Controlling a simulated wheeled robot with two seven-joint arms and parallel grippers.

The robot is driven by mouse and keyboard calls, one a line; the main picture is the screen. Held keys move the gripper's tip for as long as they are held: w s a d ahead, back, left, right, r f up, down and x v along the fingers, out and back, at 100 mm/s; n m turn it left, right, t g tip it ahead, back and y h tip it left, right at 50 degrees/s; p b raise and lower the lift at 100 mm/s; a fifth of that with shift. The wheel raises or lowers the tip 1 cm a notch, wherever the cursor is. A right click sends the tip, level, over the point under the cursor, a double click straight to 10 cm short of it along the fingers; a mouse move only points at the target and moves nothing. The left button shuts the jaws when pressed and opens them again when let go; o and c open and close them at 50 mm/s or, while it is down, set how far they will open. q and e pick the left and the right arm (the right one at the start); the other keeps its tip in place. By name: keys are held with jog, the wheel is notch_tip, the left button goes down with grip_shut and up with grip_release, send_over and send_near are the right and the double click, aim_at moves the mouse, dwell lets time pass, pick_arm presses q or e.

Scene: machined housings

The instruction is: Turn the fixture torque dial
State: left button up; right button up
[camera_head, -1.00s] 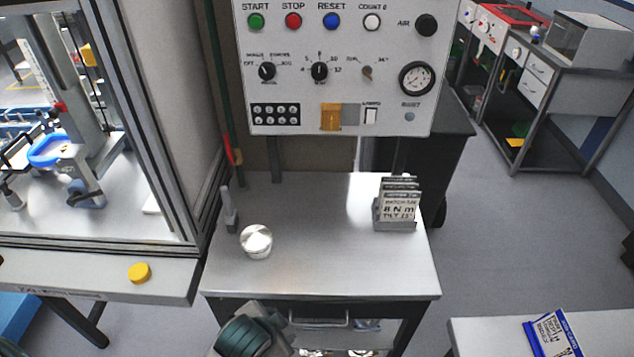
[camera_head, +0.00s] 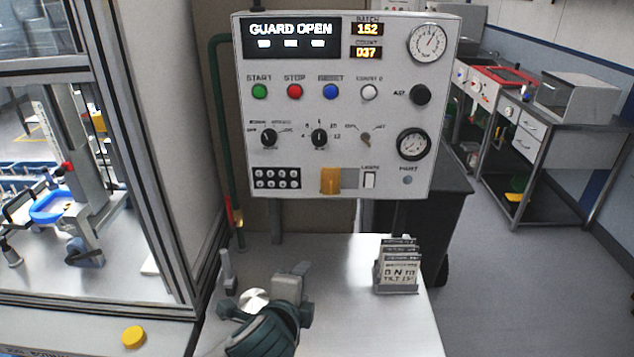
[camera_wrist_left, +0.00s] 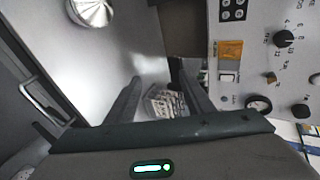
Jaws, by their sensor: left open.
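The torque dial (camera_head: 319,138) is the black middle knob on the grey control panel, with numbers from about 4 to 12 around it. Its pointer looks roughly upright, but it is small. The dial also shows at the upper right of the left wrist view (camera_wrist_left: 285,39). My left gripper (camera_head: 292,268) is over the small table, below the panel and apart from the dial. Its two fingers (camera_wrist_left: 157,82) are spread and empty in the left wrist view. My right gripper is not in view.
The panel shows GUARD OPEN (camera_head: 291,36). Another knob (camera_head: 269,138) and a small key-like switch (camera_head: 365,138) flank the dial; coloured buttons sit above. A guarded machine is left.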

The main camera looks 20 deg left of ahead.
aim_at(318, 140)
pick_arm(q)
jog(key=w+r+m+t+y, duration=0.1)
jog(key=w+r+m+t, duration=0.2)
jog(key=r, duration=0.6)
jog(key=w+a+r+m+t, duration=0.1)
jog(key=r+m, duration=0.4)
jog(key=r, duration=0.5)
jog(key=shift+w+a+r+m+t+y, duration=0.2)
jog(key=shift+w+r+m+t+y, duration=0.15)
jog(key=shift+w+t, duration=0.75)
jog(key=shift+w+f, duration=0.1)
jog(key=shift+w, duration=0.15)
jog(key=shift+y, duration=0.25)
jog(key=w+p, duration=0.2)
jog(key=w, duration=0.3)
jog(key=w+a+p, duration=0.1)
jog(key=w+p, duration=0.1)
jog(key=w, duration=0.3)
jog(key=w+a+p, duration=0.1)
jog(key=w+p, duration=0.1)
jog(key=w, duration=0.3)
jog(key=shift+a, duration=0.25)
jog(key=shift+w+a+p, duration=0.15)
jog(key=shift+w+p, duration=0.3)
jog(key=shift+w, duration=0.55)
jog(key=c, duration=1)
jog(key=shift+c, duration=0.2)
